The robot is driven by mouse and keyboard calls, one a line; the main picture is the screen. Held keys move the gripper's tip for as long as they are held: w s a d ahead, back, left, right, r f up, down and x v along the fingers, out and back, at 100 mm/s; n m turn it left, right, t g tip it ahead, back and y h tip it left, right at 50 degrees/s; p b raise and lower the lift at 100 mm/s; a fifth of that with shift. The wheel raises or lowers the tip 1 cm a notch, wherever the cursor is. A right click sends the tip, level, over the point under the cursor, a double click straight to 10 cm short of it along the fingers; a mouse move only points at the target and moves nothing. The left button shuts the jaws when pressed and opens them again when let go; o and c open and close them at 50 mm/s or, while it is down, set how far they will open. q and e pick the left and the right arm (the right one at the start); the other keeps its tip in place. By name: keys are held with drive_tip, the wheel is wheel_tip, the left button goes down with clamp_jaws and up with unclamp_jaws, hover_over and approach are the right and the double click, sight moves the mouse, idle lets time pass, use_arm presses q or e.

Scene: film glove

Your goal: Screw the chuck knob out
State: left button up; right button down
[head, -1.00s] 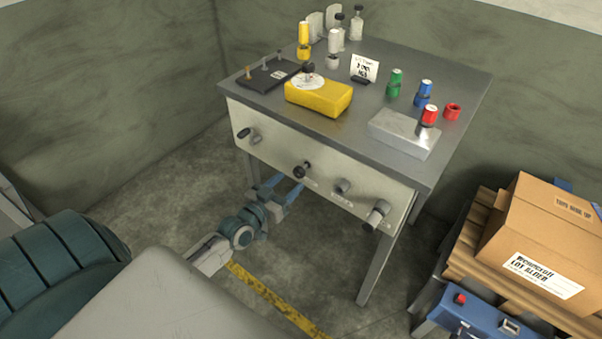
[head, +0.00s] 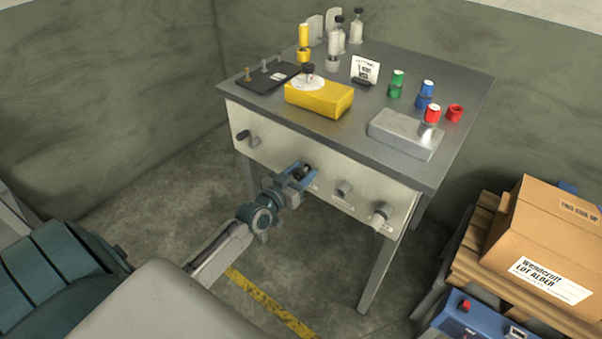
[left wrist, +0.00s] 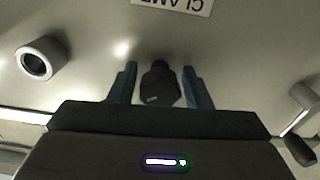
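A dark round knob (head: 306,169), which I take to be the chuck knob, sits on the pale front panel (head: 270,150) of the workbench. In the left wrist view the knob (left wrist: 160,84) stands between the two blue fingers of my left gripper (left wrist: 160,80). Narrow gaps seem to show on both sides of it, so the fingers look open around it and not clamped. In the head view my left gripper (head: 299,174) reaches the panel from below left and partly hides the knob. My right gripper is not in view.
A crank handle (head: 247,138) is left of the knob on the panel. A grey socket (head: 343,188) and a grey knob (head: 381,215) are to its right. The benchtop holds a yellow block (head: 325,100), a metal box (head: 405,130) and bottles. A carton (head: 540,240) stands at right.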

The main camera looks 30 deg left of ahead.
use_arm(q)
drive_tip(key=c, duration=0.6)
drive_tip(key=shift+c, duration=0.2)
drive_tip(key=shift+n, duration=1.1)
drive_tip(key=n, duration=0.7)
drive_tip(key=shift+n+p, duration=0.3)
drive_tip(key=shift+n, duration=0.8)
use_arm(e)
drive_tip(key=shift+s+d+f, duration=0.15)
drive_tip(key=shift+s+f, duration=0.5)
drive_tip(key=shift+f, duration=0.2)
use_arm(q)
drive_tip(key=shift+n, duration=0.4)
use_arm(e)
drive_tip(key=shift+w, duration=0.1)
